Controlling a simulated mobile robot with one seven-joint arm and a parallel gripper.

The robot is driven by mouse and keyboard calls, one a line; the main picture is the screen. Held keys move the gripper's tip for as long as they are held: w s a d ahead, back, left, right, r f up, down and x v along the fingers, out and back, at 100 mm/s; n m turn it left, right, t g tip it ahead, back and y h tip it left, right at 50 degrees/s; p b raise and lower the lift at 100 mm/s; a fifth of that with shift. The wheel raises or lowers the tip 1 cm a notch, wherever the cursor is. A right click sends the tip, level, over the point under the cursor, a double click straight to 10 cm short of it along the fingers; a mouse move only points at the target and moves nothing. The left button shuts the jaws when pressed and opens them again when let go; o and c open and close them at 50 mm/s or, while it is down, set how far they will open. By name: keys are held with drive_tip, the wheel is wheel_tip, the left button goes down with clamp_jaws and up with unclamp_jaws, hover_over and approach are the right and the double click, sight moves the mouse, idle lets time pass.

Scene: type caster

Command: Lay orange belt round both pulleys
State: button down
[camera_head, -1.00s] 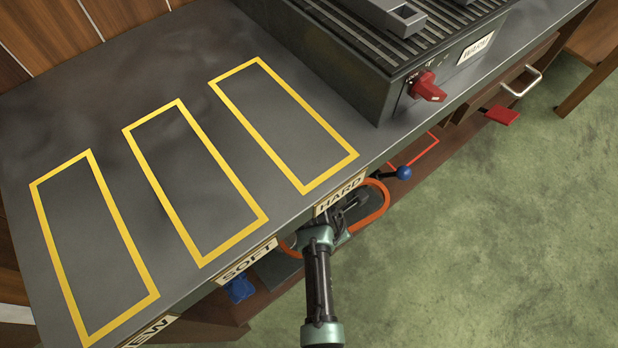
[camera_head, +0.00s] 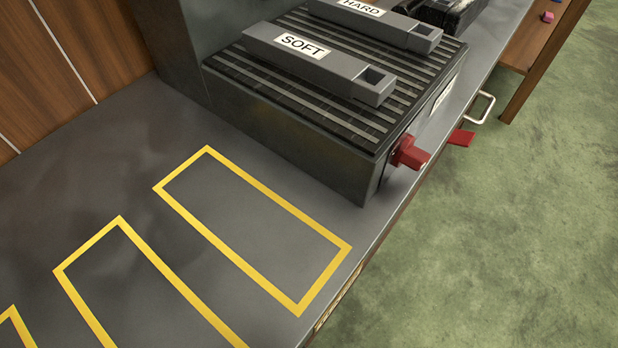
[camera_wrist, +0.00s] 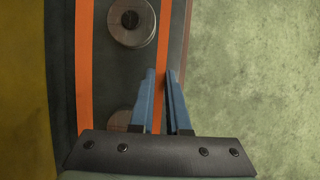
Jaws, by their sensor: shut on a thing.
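The orange belt (camera_wrist: 84,80) shows in the wrist view as two long, roughly parallel strands, left and right. One round grey pulley (camera_wrist: 131,22) lies between the strands at the top. A second pulley (camera_wrist: 121,122) lies lower down, partly hidden by my gripper's mount. My gripper (camera_wrist: 161,72), with blue fingers, is shut on the right strand, beside and between the pulleys' heights. The ends of the belt are out of view, so I cannot tell whether it rests in the grooves. The head view shows no gripper, belt or pulleys.
In the head view, a dark bench (camera_head: 120,180) carries yellow outlined areas (camera_head: 212,152). A ribbed dark unit (camera_head: 290,135) with a red knob (camera_head: 409,152) holds grey blocks labelled SOFT (camera_head: 318,62) and HARD (camera_head: 377,22). Green floor (camera_head: 520,220) is clear at right.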

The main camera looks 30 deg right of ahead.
drive_tip(key=shift+f+b, duration=2.55)
drive_tip(key=shift+b, duration=0.1)
drive_tip(key=shift+f, duration=0.6)
drive_tip(key=c, duration=0.8)
unclamp_jaws()
drive_tip(key=p+v, duration=0.8)
drive_tip(key=v, duration=0.5)
